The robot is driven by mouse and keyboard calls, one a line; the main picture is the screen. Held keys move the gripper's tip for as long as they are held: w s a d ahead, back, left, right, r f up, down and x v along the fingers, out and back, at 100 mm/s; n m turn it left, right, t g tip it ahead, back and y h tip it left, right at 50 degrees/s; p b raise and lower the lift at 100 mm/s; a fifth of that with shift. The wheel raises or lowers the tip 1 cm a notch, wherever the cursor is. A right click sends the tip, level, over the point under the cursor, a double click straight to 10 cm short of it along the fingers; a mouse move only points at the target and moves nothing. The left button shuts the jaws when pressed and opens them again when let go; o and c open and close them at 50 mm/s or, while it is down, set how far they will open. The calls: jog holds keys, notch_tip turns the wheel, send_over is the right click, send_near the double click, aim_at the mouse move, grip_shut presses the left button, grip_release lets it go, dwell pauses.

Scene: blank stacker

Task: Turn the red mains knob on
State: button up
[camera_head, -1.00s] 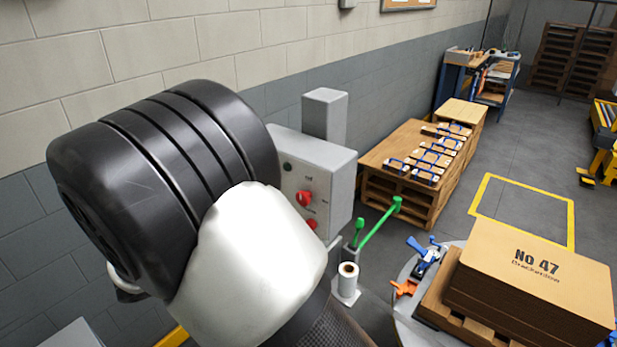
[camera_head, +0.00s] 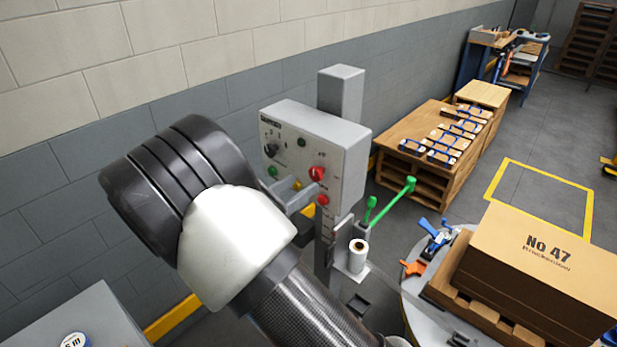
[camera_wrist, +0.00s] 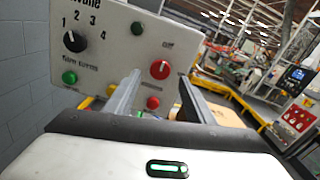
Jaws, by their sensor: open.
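The red mains knob (camera_head: 317,174) is on the right half of a grey control box's front panel. In the wrist view the red knob (camera_wrist: 160,69) shows with a light pointer mark, just beyond my fingers. My gripper (camera_wrist: 158,92) is open, its two fingers apart and pointing toward the panel, with nothing between them. The knob appears between and slightly above the fingertips, apart from them. In the head view my arm's dark and white links stand left of and below the box, and I cannot clearly make out the knob's setting.
The panel also carries a black numbered dial (camera_wrist: 75,41), a green button (camera_wrist: 69,77) and a lower red button (camera_wrist: 153,102). Green-handled levers (camera_head: 391,205) and a white roll (camera_head: 357,256) stand right of the box. A boxed stack (camera_head: 540,262) sits further right.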

aim_at(314, 176)
jog(key=shift+x, duration=2.3)
jog(key=shift+c, duration=0.2)
jog(key=c, duration=1)
